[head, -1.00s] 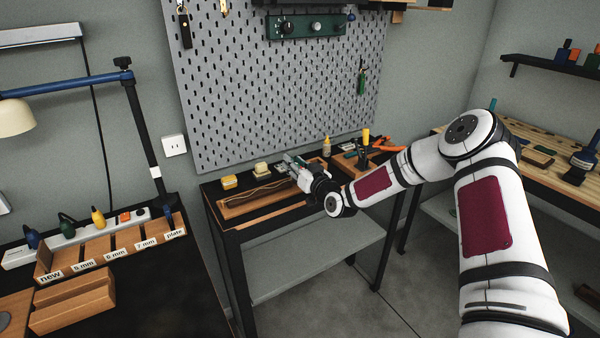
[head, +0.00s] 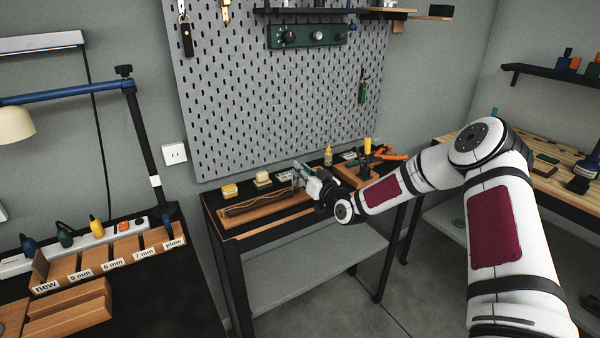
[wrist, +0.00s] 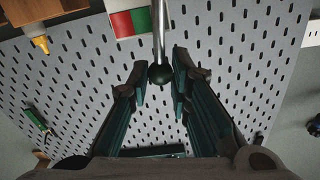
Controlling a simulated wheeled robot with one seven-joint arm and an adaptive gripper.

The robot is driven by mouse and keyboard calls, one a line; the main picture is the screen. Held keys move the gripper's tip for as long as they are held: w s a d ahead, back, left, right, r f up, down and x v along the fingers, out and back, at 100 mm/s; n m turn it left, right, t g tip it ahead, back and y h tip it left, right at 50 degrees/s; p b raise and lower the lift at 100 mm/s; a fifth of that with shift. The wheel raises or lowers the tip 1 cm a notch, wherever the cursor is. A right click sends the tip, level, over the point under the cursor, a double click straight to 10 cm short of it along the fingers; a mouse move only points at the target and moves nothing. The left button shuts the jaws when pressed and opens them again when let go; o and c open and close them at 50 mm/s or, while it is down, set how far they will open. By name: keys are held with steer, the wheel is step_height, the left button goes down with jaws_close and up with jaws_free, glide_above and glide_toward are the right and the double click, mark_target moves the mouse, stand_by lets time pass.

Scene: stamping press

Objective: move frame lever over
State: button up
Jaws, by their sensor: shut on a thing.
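The lever (wrist: 158,35) is a bright metal rod with a round black knob (wrist: 160,75) at its end. In the wrist view it comes in from the top, with the knob between the finger pads. My gripper (wrist: 159,70) is shut on the knob. In the head view my gripper (head: 300,175) is over the far dark bench, at the right part of a long wooden tray (head: 245,217). The rest of the frame and the lever's pivot are too small or hidden by my gripper there.
A grey pegboard (head: 270,90) stands behind the bench and carries a green panel with knobs (head: 306,36). Yellow blocks (head: 230,191) lie left of my gripper. A small bottle (head: 328,155) and orange-handled tools (head: 388,153) stand to its right.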

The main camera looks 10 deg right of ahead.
steer(key=shift+d, duration=0.15)
steer(key=shift+w+d+f+b, duration=0.25)
steer(key=shift+d+b, duration=0.1)
steer(key=shift+d, duration=0.2)
steer(key=shift+w+d+f+b, duration=0.1)
steer(key=shift+d+f+b, duration=0.15)
steer(key=shift+d, duration=0.25)
steer(key=o, duration=0.9)
steer(key=shift+r, duration=0.1)
